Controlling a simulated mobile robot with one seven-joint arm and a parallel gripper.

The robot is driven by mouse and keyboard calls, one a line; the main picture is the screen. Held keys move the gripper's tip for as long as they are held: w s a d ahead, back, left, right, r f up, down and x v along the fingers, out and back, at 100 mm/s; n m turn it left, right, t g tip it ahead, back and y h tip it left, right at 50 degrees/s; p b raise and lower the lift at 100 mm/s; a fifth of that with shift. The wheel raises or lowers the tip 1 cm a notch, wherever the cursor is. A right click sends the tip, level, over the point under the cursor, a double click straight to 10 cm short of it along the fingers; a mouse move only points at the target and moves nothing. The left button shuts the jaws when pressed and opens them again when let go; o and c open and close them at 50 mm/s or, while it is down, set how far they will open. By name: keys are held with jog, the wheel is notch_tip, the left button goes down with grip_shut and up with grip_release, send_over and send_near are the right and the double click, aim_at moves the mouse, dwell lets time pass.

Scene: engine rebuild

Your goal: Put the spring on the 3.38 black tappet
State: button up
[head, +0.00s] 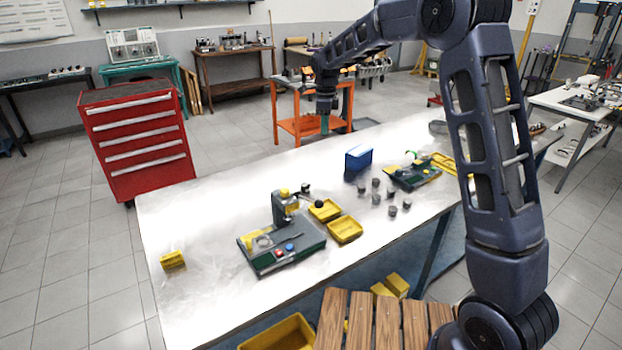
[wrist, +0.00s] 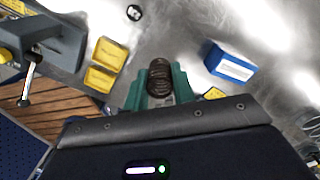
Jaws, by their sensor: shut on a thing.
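My gripper (head: 324,122) is raised over the far side of the metal table in the head view. In the wrist view its green fingers (wrist: 159,92) are shut on a dark coil spring (wrist: 159,76). The spring is too small to make out in the head view. Several dark grey cylinders, which look like tappets (head: 376,198), stand on the table right of centre, apart from my gripper. Their markings are too small to read, so I cannot tell which is the 3.38 black one. One small round dark-and-light piece (wrist: 134,12) lies at the top of the wrist view.
A blue box (head: 358,158) stands near the cylinders, also in the wrist view (wrist: 230,65). Two yellow trays (head: 345,230) lie beside a green-based fixture (head: 282,252). Another green board (head: 413,175) lies at the right. The table's left part (head: 210,215) is mostly clear.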

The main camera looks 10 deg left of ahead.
jog(key=r, duration=0.2)
send_over(306, 184)
jog(key=shift+m, duration=0.3)
notch_tip(306, 184, down, 20)
jog(key=shift+s+f, duration=0.1)
jog(key=shift+f, duration=0.1)
jog(key=shift+f, duration=0.1)
jog(key=o, duration=1)
jog(key=shift+c, duration=0.2)
